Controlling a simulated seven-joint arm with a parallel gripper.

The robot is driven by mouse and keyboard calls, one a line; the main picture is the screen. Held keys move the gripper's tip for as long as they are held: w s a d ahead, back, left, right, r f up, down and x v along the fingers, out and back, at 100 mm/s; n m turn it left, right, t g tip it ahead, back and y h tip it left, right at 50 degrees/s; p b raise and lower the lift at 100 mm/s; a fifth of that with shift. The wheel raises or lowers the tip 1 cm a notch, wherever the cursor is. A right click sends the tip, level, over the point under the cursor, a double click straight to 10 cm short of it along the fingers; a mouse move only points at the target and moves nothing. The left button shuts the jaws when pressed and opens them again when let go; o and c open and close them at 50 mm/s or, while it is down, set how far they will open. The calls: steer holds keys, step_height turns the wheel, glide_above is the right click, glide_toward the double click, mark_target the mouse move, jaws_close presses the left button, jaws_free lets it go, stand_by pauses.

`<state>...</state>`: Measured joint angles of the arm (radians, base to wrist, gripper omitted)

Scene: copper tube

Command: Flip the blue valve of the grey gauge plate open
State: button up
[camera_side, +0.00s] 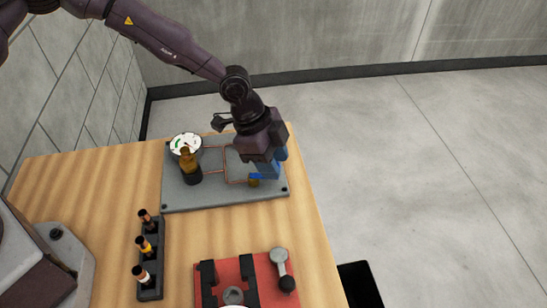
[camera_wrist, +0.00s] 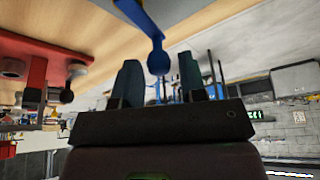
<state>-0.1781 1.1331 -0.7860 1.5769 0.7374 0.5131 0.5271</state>
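The grey gauge plate (camera_side: 215,202) lies on the wooden table, with a round white-faced gauge (camera_side: 186,144) at its back left and thin copper tubes across it. The blue valve (camera_side: 257,177) is at the plate's right side, partly hidden by my gripper (camera_side: 268,167). In the wrist view, the blue valve's handle (camera_wrist: 145,20) hangs in from the top and ends in a round knob. The knob shows between the two dark fingers of my gripper (camera_wrist: 160,80), which are apart. Whether either finger touches the knob cannot be told.
An amber bottle (camera_side: 190,162) stands in a dark holder on the plate, before the gauge. A black rack (camera_side: 151,265) with small bottles stands at the front left. A red fixture (camera_side: 245,268) with a grey lever (camera_side: 279,262) is at the front. The table's right edge is close to the plate.

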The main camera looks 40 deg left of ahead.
jaws_close()
steer(key=shift+w+a+n+t, duration=0.2)
steer(key=shift+n+t, duration=0.1)
steer(key=shift+n, duration=0.4)
steer(key=shift+w+a+n+t, duration=0.15)
steer(key=shift+n+t, duration=0.15)
steer(key=shift+n, duration=0.4)
steer(key=shift+o, duration=1.5)
jaws_free()
steer(key=shift+r, duration=0.1)
steer(key=v, duration=1.3)
steer(key=shift+d, duration=0.15)
